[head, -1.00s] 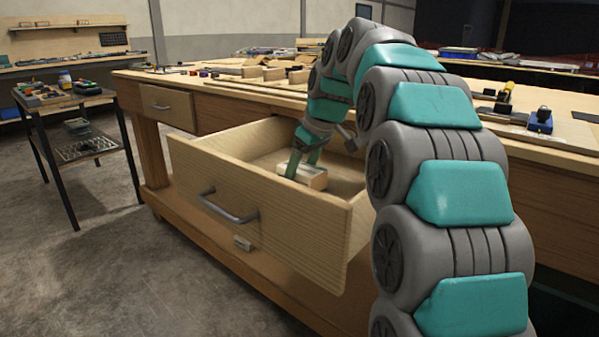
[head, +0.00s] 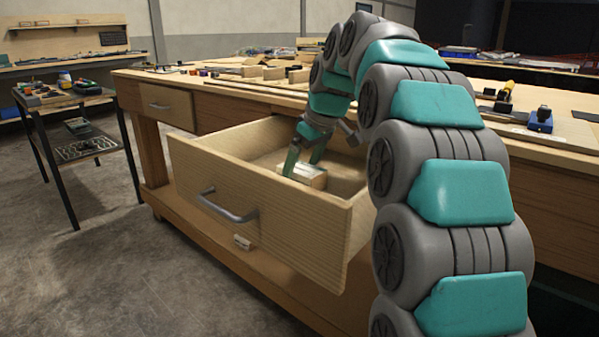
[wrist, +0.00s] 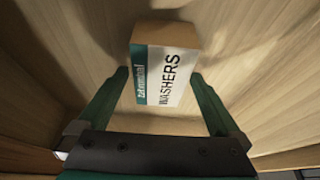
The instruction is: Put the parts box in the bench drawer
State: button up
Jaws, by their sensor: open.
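The parts box (head: 309,176) is a small tan carton inside the open bench drawer (head: 262,212). In the wrist view the box (wrist: 166,62) shows a white and teal label reading "WASHERS" and lies on the drawer's wooden floor. My gripper (head: 303,165) reaches down into the drawer at the box. In the wrist view my gripper (wrist: 160,80) is open, with one green finger on each side of the box's near end and a visible gap at each side. The drawer is pulled well out, with a grey bar handle (head: 228,207) on its front.
The workbench top (head: 215,83) carries several small parts and blocks above the drawer. A smaller closed drawer (head: 167,105) is at its left. A small white item (head: 242,243) lies on the lower shelf. A side cart (head: 70,130) stands left, with clear floor between.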

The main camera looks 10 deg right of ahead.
aim_at(313, 171)
jog(key=v, duration=0.9)
jog(key=shift+s+d+r+p, duration=0.1)
jog(key=shift+r+p, duration=0.45)
jog(key=shift+r, duration=0.1)
jog(key=shift+s+d+r+p, duration=0.15)
jog(key=shift+s+r+p, duration=0.1)
jog(key=shift+r+p, duration=0.15)
